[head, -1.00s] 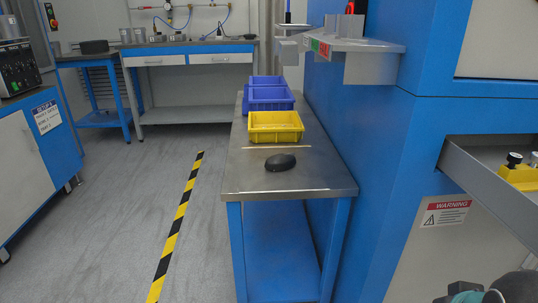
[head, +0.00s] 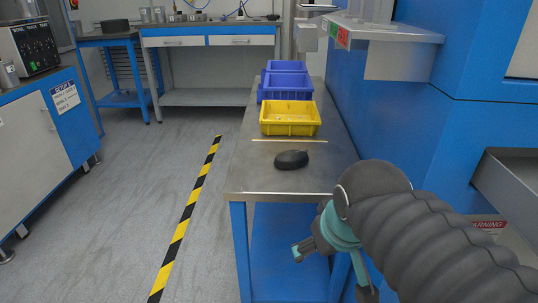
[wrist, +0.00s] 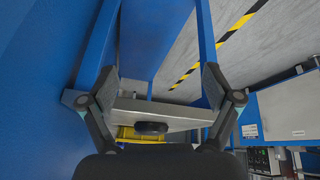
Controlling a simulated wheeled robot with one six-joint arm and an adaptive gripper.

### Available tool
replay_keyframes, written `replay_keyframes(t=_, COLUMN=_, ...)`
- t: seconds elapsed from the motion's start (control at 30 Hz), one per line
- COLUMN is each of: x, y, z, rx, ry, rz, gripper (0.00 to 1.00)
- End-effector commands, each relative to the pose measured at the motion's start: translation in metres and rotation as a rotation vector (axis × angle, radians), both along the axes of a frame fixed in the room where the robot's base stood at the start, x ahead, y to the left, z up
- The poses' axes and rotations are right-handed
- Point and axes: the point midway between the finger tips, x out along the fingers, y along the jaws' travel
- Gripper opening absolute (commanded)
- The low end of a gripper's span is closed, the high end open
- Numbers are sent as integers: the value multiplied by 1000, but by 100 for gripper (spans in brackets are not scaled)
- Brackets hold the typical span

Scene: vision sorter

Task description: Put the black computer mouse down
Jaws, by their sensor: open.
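The black computer mouse (head: 292,159) lies on the near part of the metal-topped table (head: 262,178), in front of the yellow bin. It also shows in the wrist view (wrist: 151,127), between and beyond my fingers. My gripper (wrist: 158,84) is open and empty in the wrist view, apart from the mouse.
A yellow bin (head: 290,126) stands behind the mouse, with blue bins (head: 284,92) farther back. A thin pale strip (head: 290,141) lies between the mouse and the yellow bin. A blue machine (head: 400,130) walls the table's right side. The floor at left is clear, with a striped line (head: 186,215).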

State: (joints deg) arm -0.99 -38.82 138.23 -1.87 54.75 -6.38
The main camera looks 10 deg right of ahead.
Motion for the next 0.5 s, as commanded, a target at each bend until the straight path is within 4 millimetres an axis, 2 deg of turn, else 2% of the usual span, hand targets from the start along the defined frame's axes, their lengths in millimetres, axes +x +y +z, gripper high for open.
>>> replay_keyframes(t=0.03, x=12, y=1, z=15, rx=-39, ry=23, rz=66, gripper=90)
replay_keyframes(t=0.2, x=58, y=7, z=61, rx=-213, ry=125, rz=367, gripper=90)
replay_keyframes(t=0.5, x=147, y=23, z=124, rx=-485, ry=333, rz=899, gripper=90)
